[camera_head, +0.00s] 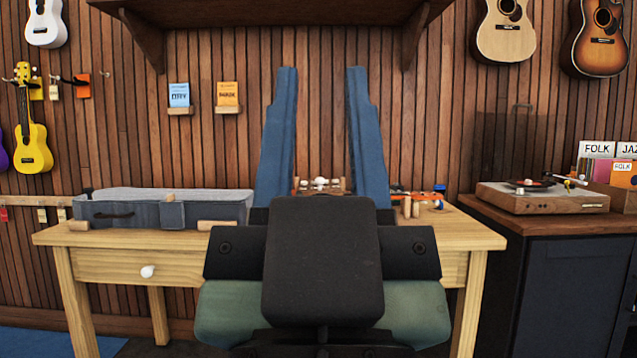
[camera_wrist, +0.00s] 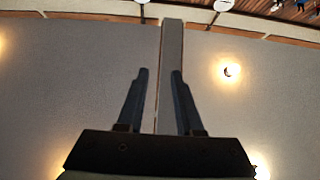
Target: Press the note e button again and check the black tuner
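My gripper (camera_head: 321,72) points upward in front of the workbench, its two blue fingers apart with nothing between them. In the wrist view my gripper (camera_wrist: 160,72) is also open and empty, against the ceiling. I cannot make out the note e button or the black tuner in either view. Behind my fingers, a small wooden piece with white knobs (camera_head: 320,184) sits at the back of the bench; my gripper body hides much of the bench middle. Small orange and blue items (camera_head: 427,195) lie to its right, too small to identify.
A grey case (camera_head: 205,207) lies on the left of the wooden workbench (camera_head: 130,262). A record player (camera_head: 540,199) stands on a dark cabinet at the right. A wooden shelf (camera_head: 270,12) overhangs the bench. A yellow ukulele (camera_head: 32,145) hangs at the left wall.

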